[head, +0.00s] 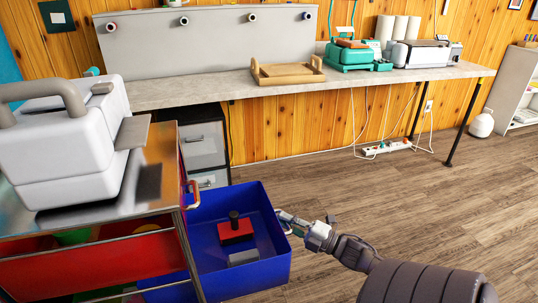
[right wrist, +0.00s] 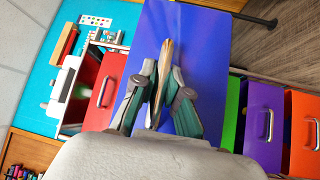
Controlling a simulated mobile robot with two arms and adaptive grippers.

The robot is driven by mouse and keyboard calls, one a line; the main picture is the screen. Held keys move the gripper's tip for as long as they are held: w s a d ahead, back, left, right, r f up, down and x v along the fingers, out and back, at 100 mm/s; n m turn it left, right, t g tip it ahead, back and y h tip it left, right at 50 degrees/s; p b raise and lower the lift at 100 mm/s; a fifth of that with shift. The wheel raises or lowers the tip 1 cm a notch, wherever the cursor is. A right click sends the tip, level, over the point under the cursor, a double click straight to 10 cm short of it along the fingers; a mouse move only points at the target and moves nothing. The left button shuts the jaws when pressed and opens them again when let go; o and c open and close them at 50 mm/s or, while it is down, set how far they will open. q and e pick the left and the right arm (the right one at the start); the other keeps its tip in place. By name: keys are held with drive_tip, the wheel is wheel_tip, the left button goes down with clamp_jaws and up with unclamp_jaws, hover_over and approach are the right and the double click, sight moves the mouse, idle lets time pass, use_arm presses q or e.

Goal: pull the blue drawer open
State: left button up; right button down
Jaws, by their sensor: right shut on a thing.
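The blue drawer (head: 272,270) sticks out to the right from the cart, and its inside shows from above in the head view. Its blue front panel (right wrist: 200,45) fills the middle of the right wrist view. My right gripper (head: 285,220) is at the drawer's front. In the right wrist view my right gripper (right wrist: 160,88) is shut on the drawer's handle (right wrist: 166,52), which stands out between the fingers. My left gripper is not in view.
Inside the drawer lie a red block with a black knob (head: 236,230) and a grey block (head: 243,258). A white machine (head: 65,150) stands on the cart. Red (right wrist: 106,90), green, purple (right wrist: 262,120) and orange drawers flank the blue one. Wooden floor (head: 430,210) is clear at right.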

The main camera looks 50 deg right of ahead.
drive_tip(key=shift+s+d, duration=0.45)
drive_tip(key=shift+d, duration=0.25)
drive_tip(key=c, duration=1.2)
unclamp_jaws()
drive_tip(key=v, duration=1.2)
